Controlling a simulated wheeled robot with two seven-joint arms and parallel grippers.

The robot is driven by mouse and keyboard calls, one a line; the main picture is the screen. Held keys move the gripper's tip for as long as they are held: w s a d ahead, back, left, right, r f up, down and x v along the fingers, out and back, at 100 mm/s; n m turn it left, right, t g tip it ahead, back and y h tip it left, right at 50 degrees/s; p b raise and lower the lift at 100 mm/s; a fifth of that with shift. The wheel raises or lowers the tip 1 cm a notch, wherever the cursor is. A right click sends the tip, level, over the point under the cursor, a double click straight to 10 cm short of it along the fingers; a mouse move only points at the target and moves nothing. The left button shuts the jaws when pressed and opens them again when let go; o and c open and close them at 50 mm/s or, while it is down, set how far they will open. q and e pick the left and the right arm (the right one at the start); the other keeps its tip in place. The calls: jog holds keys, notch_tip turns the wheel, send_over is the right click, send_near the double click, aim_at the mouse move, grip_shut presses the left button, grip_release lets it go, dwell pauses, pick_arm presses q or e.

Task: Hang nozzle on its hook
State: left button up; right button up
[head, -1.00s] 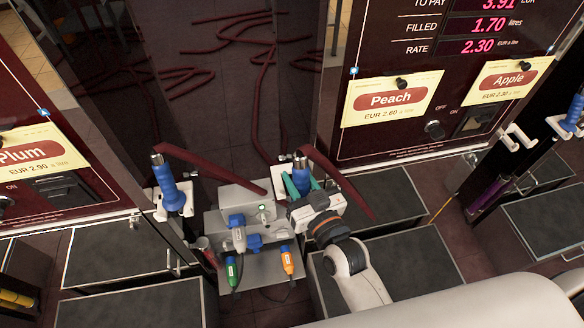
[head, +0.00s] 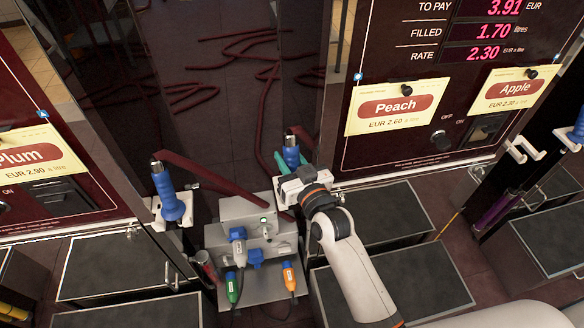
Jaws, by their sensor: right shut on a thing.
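The nozzle (head: 291,153) has a blue grip and a dark red hose at its top. It stands roughly upright beside the left edge of the Peach pump. My right gripper (head: 284,163) has teal fingers and is shut on the nozzle. The arm and wrist cover the nozzle's lower part. A white bracket (head: 283,196), likely the hook, shows partly just below and left of the gripper. I cannot tell whether the nozzle touches it. My left gripper is not in view.
Another blue nozzle (head: 167,192) hangs on a white holder at the left. A grey socket box (head: 250,212) with several plugs stands below the gripper. An empty white hook (head: 525,148) and another blue nozzle (head: 577,128) are at the right. Dark-topped boxes line the floor.

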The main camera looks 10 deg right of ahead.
jog(key=shift+w, duration=0.35)
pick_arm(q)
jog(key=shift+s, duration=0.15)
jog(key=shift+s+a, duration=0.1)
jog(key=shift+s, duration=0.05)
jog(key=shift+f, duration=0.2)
pick_arm(e)
jog(key=shift+f, duration=0.1)
jog(key=shift+f+b, duration=0.8)
jog(key=shift+f, duration=0.25)
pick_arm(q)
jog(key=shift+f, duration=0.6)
pick_arm(e)
jog(key=o, duration=1.2)
jog(key=shift+s, duration=0.1)
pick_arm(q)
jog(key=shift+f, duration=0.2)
pick_arm(e)
jog(key=v, duration=1.2)
